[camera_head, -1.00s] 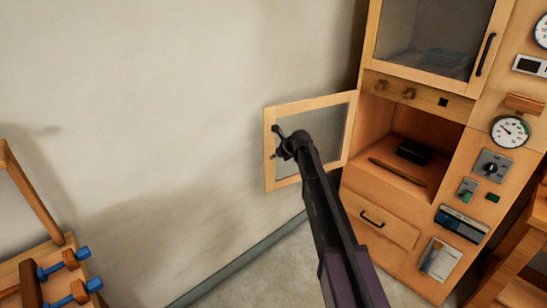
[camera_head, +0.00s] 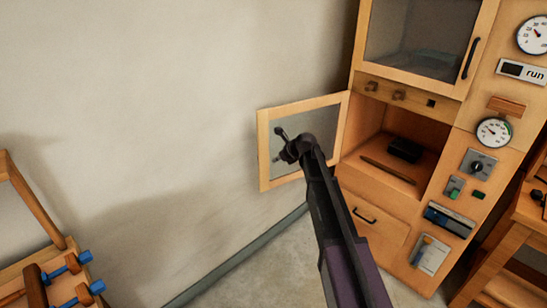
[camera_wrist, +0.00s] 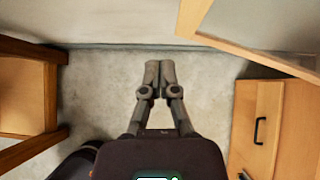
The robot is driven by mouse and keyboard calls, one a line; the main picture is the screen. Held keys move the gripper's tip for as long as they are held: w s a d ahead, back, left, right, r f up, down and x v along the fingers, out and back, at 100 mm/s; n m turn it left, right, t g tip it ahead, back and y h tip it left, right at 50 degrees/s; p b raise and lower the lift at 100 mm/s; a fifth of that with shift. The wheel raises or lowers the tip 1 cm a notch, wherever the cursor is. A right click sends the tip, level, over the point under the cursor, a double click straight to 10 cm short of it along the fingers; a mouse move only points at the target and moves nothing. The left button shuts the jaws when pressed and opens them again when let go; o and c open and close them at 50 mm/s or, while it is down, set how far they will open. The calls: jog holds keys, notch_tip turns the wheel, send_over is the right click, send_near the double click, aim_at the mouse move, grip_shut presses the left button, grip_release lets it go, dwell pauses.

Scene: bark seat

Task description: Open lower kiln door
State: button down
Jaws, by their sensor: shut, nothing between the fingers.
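The kiln (camera_head: 395,150) stands at the right with its lower opening (camera_head: 425,150) uncovered. The lower kiln door (camera_head: 264,160), a wooden frame with a glass pane, is swung wide out to the left, near the wall. My gripper (camera_wrist: 159,72) is shut and empty, its fingertips together over the floor in the wrist view. In that view the door's wooden edge (camera_wrist: 250,55) runs across the upper right, apart from the fingers. In the head view the dark end of my arm overlaps the door pane, so contact there cannot be told.
A drawer with a black handle (camera_head: 364,215) sits below the opening; it also shows in the wrist view (camera_wrist: 262,120). The upper kiln door (camera_head: 415,45) is closed. Wooden furniture stands at the lower left (camera_head: 50,265) and far right (camera_head: 515,235). Bare floor (camera_head: 285,265) lies between.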

jog(key=shift+s+a+p+v, duration=0.1)
jog(key=shift+p+v, duration=0.3)
jog(key=shift+v, duration=0.3)
jog(key=shift+s+a+p+v, duration=0.1)
jog(key=shift+p+v, duration=0.3)
jog(key=shift+v, duration=0.3)
jog(key=shift+s+a+p+v, duration=0.15)
jog(key=shift+p+v, duration=0.25)
jog(key=shift+v, duration=0.25)
jog(key=shift+s, duration=0.1)
jog(key=s+d+n+g+h+p, duration=0.1)
jog(key=s+d+n+g+h, duration=0.1)
jog(key=s+d+n, duration=0.3)
jog(key=s+d+f+n+g+h+p, duration=0.1)
jog(key=s+d+n, duration=0.3)
jog(key=s+n, duration=0.8)
jog(key=s+d+n+g+h+p, duration=0.1)
jog(key=s+d+n+g+h, duration=0.2)
jog(key=s+n, duration=0.6)
jog(key=s+d, duration=0.2)
jog(key=s, duration=0.6)
jog(key=shift+s+d+f+h, duration=0.2)
jog(key=shift+d+f+h, duration=0.1)
jog(key=shift+f, duration=0.1)
